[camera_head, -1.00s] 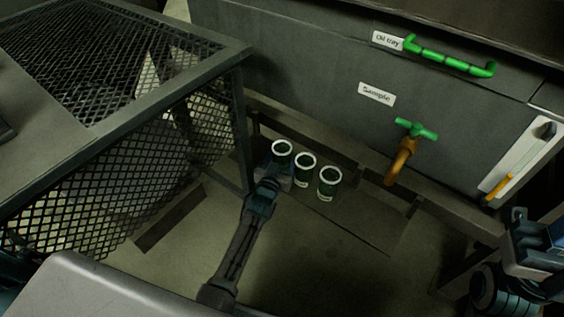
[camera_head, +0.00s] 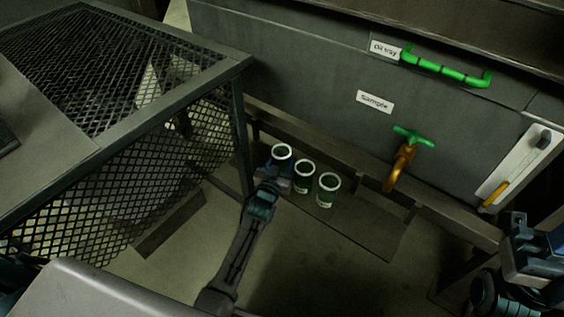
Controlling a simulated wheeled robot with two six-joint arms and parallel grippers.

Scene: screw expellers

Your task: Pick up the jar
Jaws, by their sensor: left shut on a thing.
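My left gripper (camera_head: 276,177) reaches up from below and is shut on the leftmost jar (camera_head: 281,153); the gripper hides the lower part of that jar. The middle jar (camera_head: 304,176) and the right jar (camera_head: 327,191) stand close beside it, with pale labels on their fronts. I cannot tell whether the held jar is off its support. My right gripper (camera_head: 540,238) is partly in view at the right edge, away from the jars.
A mesh cage (camera_head: 130,165) stands left of my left arm. The grey machine (camera_head: 290,60) behind the jars carries a green handle (camera_head: 445,68), a tap with a green lever (camera_head: 402,160) and a white panel (camera_head: 517,170). A rail (camera_head: 340,150) runs behind the jars. Floor in front is clear.

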